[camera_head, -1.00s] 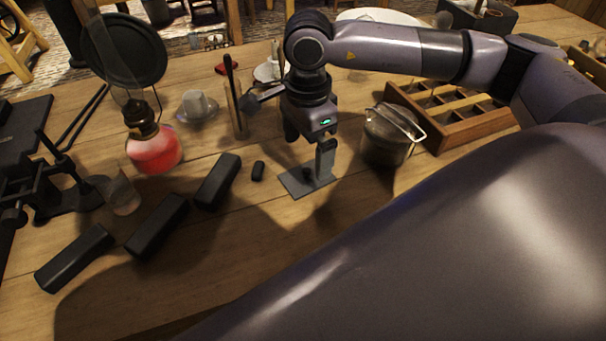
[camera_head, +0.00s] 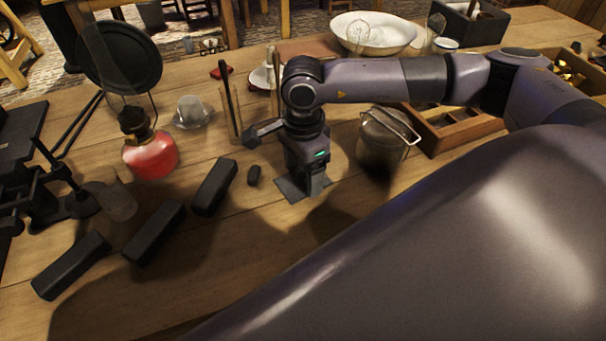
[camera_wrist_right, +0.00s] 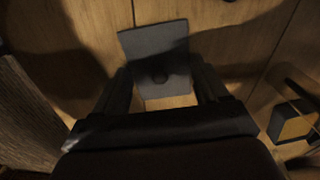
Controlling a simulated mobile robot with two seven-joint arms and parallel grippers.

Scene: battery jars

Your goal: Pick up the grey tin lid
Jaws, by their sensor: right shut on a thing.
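The grey tin lid (camera_head: 290,190) is a flat, square grey plate lying on the wooden table, partly hidden under my right gripper (camera_head: 306,188). The right gripper (camera_wrist_right: 160,80) points down, with one finger on each side of the knob area, and is shut on the lid. The exact contact is dark and hard to see. The lid appears to rest on the table. My left gripper is not in view.
A grey metal pot with a wire handle (camera_head: 383,145) stands close to the right of the gripper, before a wooden compartment box (camera_head: 455,133). Several black blocks (camera_head: 155,232) lie to the left. A red lamp (camera_head: 150,155) stands further left.

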